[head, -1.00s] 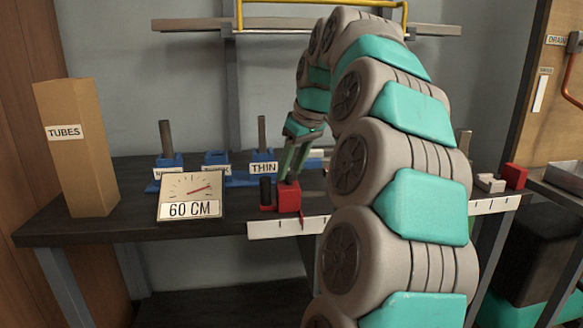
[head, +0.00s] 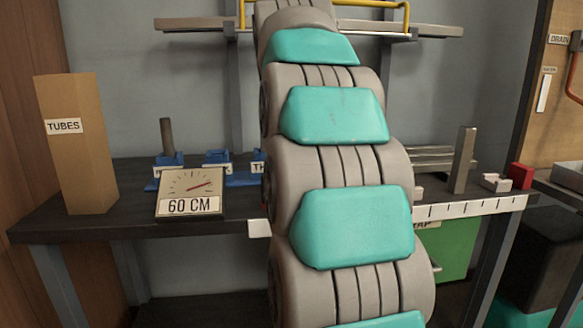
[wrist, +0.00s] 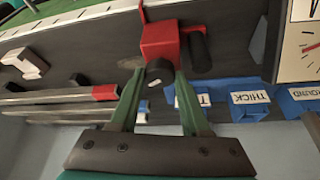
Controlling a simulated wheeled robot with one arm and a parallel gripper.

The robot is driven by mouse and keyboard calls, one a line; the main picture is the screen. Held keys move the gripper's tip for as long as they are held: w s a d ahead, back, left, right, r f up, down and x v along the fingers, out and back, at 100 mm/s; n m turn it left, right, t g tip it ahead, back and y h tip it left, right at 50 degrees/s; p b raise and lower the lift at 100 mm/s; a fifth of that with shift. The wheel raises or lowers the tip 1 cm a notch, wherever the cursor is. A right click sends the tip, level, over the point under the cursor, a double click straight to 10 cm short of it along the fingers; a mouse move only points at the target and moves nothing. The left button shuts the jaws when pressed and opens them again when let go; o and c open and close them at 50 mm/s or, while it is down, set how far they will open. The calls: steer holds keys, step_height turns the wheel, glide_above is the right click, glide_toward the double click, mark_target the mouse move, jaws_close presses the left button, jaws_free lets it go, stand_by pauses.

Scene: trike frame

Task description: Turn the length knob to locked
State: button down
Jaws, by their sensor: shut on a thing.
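In the wrist view, a short dark round knob (wrist: 157,72) with a small pale mark on its end sticks out from a red block (wrist: 160,40). My gripper (wrist: 158,78) has its two green fingers on either side of this knob and is shut on it. A black cylindrical handle (wrist: 199,52) stands beside the red block, outside my fingers. In the head view my arm hides the gripper, knob and red block. The dial box (head: 190,191) reads 60 CM, its red needle pointing up and right. I see no word marking locked.
Blue holders with labels, one reading THICK (wrist: 249,98), stand on the dark workbench (head: 80,228). A cardboard TUBES box (head: 75,150) is at the left end. A white ruler strip (head: 470,208) runs along the front edge. A green bin (head: 457,248) is below at right.

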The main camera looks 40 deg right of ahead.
steer(key=m, duration=0.2)
steer(key=m+g+h, duration=0.1)
steer(key=m, duration=0.1)
steer(key=shift+w+m+g+b, duration=0.2)
steer(key=shift+m+g+b, duration=0.1)
steer(key=shift+m+b, duration=0.1)
steer(key=shift+a, duration=0.1)
stand_by(0.3)
steer(key=shift+c, duration=1.9)
jaws_free()
steer(key=shift+r, duration=0.1)
